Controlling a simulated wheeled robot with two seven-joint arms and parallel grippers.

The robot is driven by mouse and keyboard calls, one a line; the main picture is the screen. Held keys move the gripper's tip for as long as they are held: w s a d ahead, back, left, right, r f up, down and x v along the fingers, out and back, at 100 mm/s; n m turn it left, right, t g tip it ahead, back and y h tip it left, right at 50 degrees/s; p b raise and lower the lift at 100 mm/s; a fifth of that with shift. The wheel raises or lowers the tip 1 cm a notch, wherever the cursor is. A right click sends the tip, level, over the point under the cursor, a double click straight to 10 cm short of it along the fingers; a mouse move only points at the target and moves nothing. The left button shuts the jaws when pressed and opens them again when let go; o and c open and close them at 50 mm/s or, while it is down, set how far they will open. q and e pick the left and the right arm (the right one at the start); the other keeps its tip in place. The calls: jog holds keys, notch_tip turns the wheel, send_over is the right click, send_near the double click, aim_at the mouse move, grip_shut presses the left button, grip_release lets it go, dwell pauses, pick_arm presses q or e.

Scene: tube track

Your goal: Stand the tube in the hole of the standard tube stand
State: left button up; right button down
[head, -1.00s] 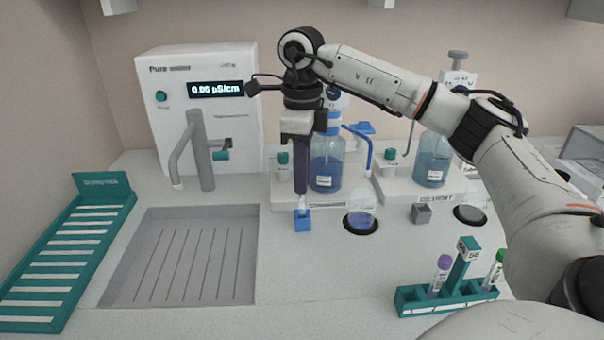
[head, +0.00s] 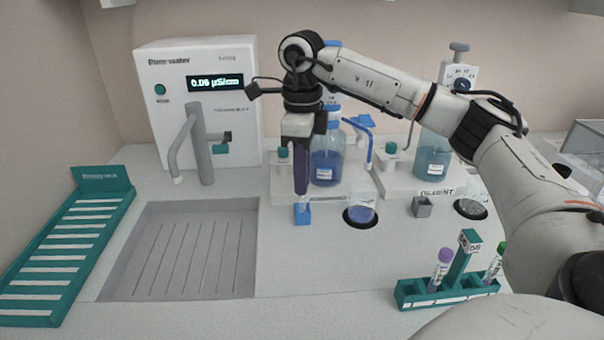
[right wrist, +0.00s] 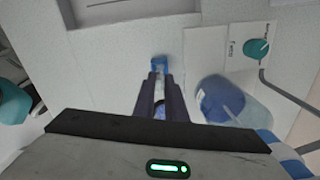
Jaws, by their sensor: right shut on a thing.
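My left gripper is not in view.
Behind are a blue bottle (head: 327,166) and a second bottle (head: 433,160). A grey block (head: 422,207) and a green tube rack (head: 450,291) are farther right. A sink (head: 185,250) lies left.

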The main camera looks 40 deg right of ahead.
jog(key=shift+f, duration=0.7)
dwell(0.6)
jog(key=c, duration=1.7)
grip_release()
notch_tip(320, 180, up, 9)
jog(key=shift+r+p, duration=0.2)
jog(key=shift+p, duration=0.4)
jog(key=shift+r, duration=0.55)
jog(key=shift+s+f, duration=0.1)
jog(key=shift+f, duration=0.05)
